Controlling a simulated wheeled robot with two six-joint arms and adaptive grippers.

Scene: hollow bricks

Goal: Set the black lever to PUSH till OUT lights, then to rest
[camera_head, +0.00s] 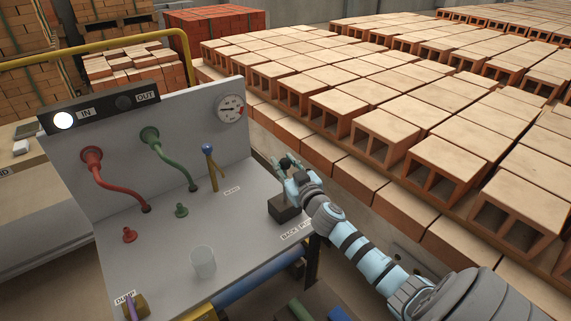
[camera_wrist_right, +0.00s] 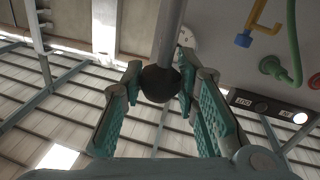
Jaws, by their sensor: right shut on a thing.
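My right gripper (camera_head: 287,165) is over the right end of the grey control bench (camera_head: 215,225). In the wrist view my right gripper (camera_wrist_right: 160,78) is shut on the black lever's round knob (camera_wrist_right: 157,84), with the grey shaft (camera_wrist_right: 168,35) beyond it. In the head view the fingers hide the knob; the lever's dark base block (camera_head: 284,209) shows below them. The BACK and PUSH label (camera_head: 297,231) is partly covered, and I cannot tell which way the lever leans. The IN lamp (camera_head: 64,120) glows white. The OUT lamp (camera_head: 124,102) is dark. My left gripper is not in view.
A dial gauge (camera_head: 230,108), red hose (camera_head: 115,187), green hose (camera_head: 172,163) and blue-knobbed lever (camera_head: 210,165) are on the bench. A clear cup (camera_head: 203,262) stands in front; a purple lever (camera_head: 132,308) is near DUMP. Hollow bricks (camera_head: 430,165) fill the right side.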

